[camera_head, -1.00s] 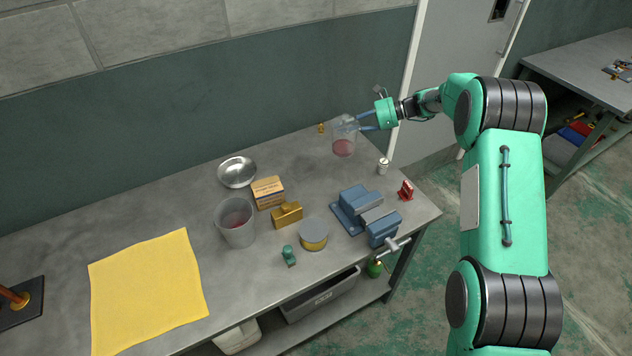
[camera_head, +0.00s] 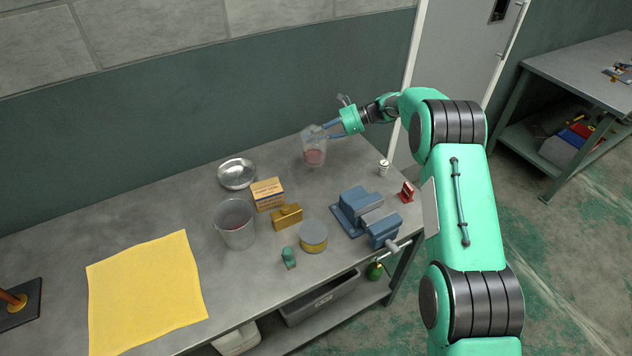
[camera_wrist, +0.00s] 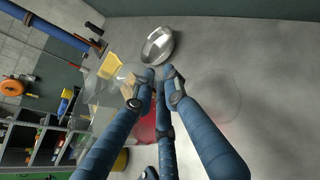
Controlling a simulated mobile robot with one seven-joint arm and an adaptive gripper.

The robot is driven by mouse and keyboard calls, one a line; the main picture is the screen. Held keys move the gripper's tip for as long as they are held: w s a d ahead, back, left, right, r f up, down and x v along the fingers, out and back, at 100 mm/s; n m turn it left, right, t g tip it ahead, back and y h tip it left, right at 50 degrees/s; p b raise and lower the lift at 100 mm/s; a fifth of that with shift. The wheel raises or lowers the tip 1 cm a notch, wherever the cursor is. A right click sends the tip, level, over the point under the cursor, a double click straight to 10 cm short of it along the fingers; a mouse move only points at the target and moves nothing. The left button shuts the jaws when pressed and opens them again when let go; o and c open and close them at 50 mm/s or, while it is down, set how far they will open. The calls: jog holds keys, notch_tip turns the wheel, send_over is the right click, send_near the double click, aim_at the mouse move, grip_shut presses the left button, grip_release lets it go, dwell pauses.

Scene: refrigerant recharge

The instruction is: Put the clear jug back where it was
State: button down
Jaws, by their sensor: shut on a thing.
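The clear jug (camera_head: 314,150) holds a reddish liquid at its bottom. It is at the back right of the workbench, upright or nearly so. My gripper (camera_head: 327,131) is shut on the jug from the right side. In the wrist view my fingers (camera_wrist: 160,85) cross the see-through jug, and the red liquid (camera_wrist: 145,126) shows behind them. I cannot tell whether the jug's base touches the bench.
A metal bowl (camera_head: 237,173), a cardboard box (camera_head: 267,194), a brass block (camera_head: 287,216), a round tin (camera_head: 313,236) and a blue vise (camera_head: 366,214) stand on the bench. A white canister (camera_head: 384,168) is near the right edge. A yellow cloth (camera_head: 146,290) lies left. Bare bench lies between bowl and jug.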

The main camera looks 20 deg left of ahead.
jog(key=shift+f, duration=0.4)
jog(key=shift+f+b, duration=0.55)
jog(key=shift+f, duration=1.95)
jog(key=shift+f, duration=0.1)
jog(key=shift+f+b, duration=0.35)
jog(key=shift+f, duration=1.9)
jog(key=c, duration=1.8)
grip_release()
jog(key=shift+f, duration=0.15)
jog(key=shift+o, duration=0.2)
jog(key=shift+f, duration=0.1)
